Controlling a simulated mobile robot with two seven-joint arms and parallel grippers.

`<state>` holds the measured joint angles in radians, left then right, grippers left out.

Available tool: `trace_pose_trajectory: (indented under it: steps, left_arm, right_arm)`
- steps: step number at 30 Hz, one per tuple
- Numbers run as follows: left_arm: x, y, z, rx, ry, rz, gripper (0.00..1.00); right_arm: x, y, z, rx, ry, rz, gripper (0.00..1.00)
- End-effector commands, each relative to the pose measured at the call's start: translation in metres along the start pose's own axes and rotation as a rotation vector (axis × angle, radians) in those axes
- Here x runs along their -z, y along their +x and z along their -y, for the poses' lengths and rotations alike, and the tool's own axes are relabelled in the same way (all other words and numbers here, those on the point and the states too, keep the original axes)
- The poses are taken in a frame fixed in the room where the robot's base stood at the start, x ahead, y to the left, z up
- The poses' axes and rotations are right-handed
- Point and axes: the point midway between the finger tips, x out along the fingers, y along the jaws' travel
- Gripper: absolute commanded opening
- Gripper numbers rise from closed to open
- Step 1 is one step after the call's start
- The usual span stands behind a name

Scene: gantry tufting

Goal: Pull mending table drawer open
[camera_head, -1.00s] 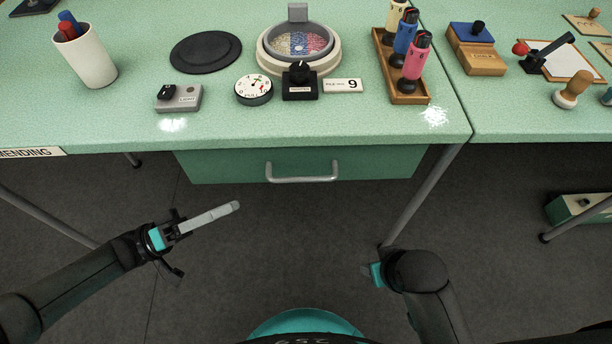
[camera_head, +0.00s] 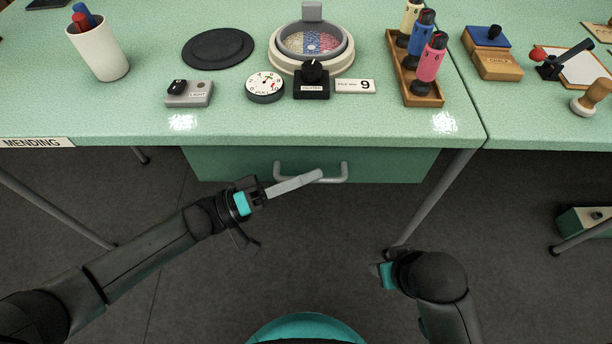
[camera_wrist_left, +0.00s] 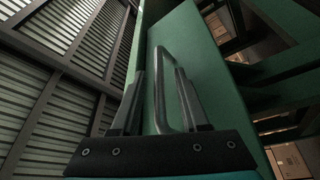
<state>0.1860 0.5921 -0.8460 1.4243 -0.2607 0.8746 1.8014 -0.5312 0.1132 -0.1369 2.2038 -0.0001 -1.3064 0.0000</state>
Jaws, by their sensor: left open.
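The mending table (camera_head: 130,105) has a green drawer (camera_head: 230,165) under its top, and its front shows no visible gap. A grey bar handle (camera_head: 311,178) is on the drawer front. My left gripper (camera_head: 319,175) is at the handle, its fingertips overlapping the bar in the head view. In the left wrist view, the open jaws (camera_wrist_left: 159,75) have the handle (camera_wrist_left: 161,95) showing between the two fingers, with the drawer front (camera_wrist_left: 215,90) beyond. I cannot tell whether either finger touches the bar. My right gripper (camera_head: 384,275) hangs low at the right, its fingers hidden.
On the tabletop are a cup of pens (camera_head: 98,50), a black disc (camera_head: 218,48), a light switch (camera_head: 190,94), a dial (camera_head: 265,87), a round bowl (camera_head: 311,45) and a wooden rack (camera_head: 425,92). A table leg (camera_head: 435,200) stands right of the drawer. The floor in front is clear.

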Motion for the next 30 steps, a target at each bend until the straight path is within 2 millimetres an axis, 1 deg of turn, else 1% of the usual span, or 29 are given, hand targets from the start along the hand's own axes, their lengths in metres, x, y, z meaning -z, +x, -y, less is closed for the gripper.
trace_pose_trajectory:
  steps: [7, 19, 30]
  left_arm:
    - [0.0000, 0.0011, -0.0004, -0.001, 0.000, 0.000, 0.45]
    - [-0.0001, 0.0005, -0.0002, -0.001, 0.001, 0.001, 0.00]
    - [-0.0001, 0.0003, -0.0001, 0.000, 0.001, 0.001, 0.00]
  right_arm:
    - [0.0003, -0.0005, -0.0003, -0.001, 0.000, -0.001, 0.50]
    - [0.0002, -0.0004, -0.0003, -0.001, 0.000, 0.000, 0.50]
    - [0.0000, -0.0003, -0.0001, 0.000, 0.000, 0.000, 0.50]
